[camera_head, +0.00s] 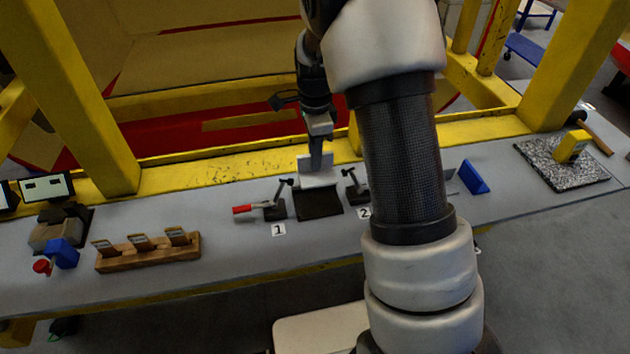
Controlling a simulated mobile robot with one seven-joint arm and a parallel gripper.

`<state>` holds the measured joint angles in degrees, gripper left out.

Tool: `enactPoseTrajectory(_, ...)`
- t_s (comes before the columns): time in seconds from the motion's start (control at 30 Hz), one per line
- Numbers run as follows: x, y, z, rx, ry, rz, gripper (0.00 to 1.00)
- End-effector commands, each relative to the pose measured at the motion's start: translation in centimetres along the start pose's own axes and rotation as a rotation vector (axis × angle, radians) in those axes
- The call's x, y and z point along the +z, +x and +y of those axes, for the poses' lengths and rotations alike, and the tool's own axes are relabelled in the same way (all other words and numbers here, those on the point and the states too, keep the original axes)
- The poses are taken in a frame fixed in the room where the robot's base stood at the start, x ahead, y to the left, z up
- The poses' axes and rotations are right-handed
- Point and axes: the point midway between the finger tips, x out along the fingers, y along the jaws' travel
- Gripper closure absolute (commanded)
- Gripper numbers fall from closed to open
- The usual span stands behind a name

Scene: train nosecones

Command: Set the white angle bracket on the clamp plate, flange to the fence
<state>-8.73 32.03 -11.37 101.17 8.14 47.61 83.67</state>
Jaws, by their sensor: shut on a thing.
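The white angle bracket (320,180) is at the back of the dark clamp plate (319,205), on the grey bench. Its upright part rises at the back and its flat part faces the front. My gripper (316,162) reaches down from above and is shut on the bracket. I cannot tell whether the bracket touches the plate. The fence is not clearly distinguishable behind the bracket. A toggle clamp with a red handle (244,209) is left of the plate, by label 1 (278,230). Another clamp (355,187) is to the right, by label 2 (364,213), its right side hidden by my arm.
A wooden rack (150,257) with several cards stands at the left, near a blue block (63,254). A blue wedge (473,177) lies right of my arm. A speckled slab (545,168) bears a yellow block (571,146) at far right. Yellow beams border the back.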

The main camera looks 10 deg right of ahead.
Motion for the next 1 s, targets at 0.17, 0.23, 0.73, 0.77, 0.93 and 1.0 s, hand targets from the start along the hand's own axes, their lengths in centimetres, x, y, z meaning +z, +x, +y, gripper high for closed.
enactPoseTrajectory(0.17,0.0,3.4,0.1,0.002,0.0,0.0,1.0)
enactPoseTrajectory(0.23,0.0,4.0,0.0,0.001,-0.001,0.001,1.0)
enactPoseTrajectory(0.73,0.0,8.8,0.0,-0.001,-0.002,0.0,1.0)
enactPoseTrajectory(0.77,0.0,8.8,0.0,-0.001,-0.002,0.0,1.0)
enactPoseTrajectory(0.93,0.0,8.8,0.0,-0.001,-0.002,0.0,1.0)
enactPoseTrajectory(1.0,0.0,9.1,0.0,-0.001,-0.002,0.0,1.0)
